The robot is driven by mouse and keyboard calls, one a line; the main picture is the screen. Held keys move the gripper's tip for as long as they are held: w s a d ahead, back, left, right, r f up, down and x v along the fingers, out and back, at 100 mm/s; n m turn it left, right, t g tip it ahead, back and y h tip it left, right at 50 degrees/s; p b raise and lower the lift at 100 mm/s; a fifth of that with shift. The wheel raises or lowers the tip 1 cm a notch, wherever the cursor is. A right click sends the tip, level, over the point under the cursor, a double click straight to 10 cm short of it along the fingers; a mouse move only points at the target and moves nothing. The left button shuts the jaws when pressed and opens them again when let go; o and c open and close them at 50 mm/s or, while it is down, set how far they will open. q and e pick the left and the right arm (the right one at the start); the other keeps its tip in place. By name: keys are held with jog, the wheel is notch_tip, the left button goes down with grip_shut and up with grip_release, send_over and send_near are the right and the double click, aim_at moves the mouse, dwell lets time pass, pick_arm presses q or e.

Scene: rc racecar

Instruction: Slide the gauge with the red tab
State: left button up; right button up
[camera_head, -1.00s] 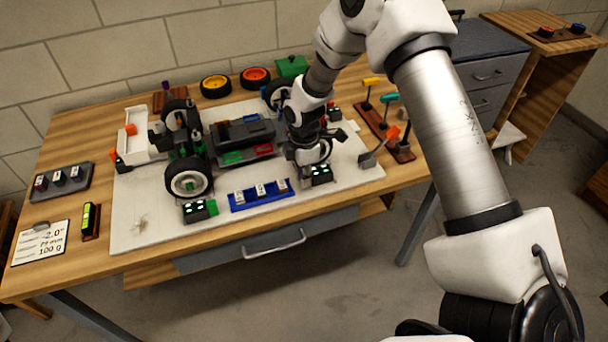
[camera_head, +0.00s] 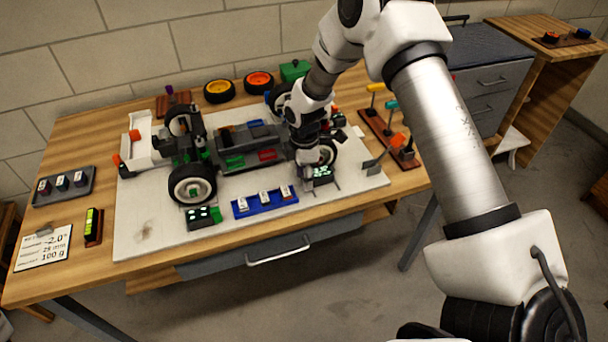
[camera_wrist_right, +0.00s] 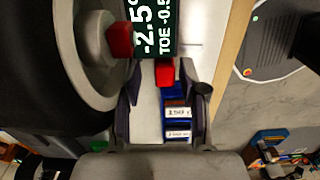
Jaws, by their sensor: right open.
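The gauge (camera_head: 321,173) with a lit green display stands at the front right wheel of the racecar (camera_head: 240,150). In the right wrist view the gauge's dark display (camera_wrist_right: 156,28) reads -2.5° and TOE -0.5, close beside the tyre. A red tab (camera_wrist_right: 165,73) sticks out below the display, between the finger ends. A second red piece (camera_wrist_right: 119,40) sits between wheel hub and display. My right gripper (camera_head: 309,157) is over the gauge; in its wrist view it is open (camera_wrist_right: 164,92), and I cannot tell if it touches the tab. My left gripper is out of view.
A second gauge (camera_head: 203,217) with a green tab stands at the front left wheel. A blue tray (camera_head: 265,203) with several small labelled blocks lies between the gauges. A tool rack (camera_head: 385,140) stands to the right. A reading card (camera_head: 42,247) lies at left.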

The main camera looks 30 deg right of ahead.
notch_tip(320, 180, up, 12)
dwell(0.3)
dwell(0.4)
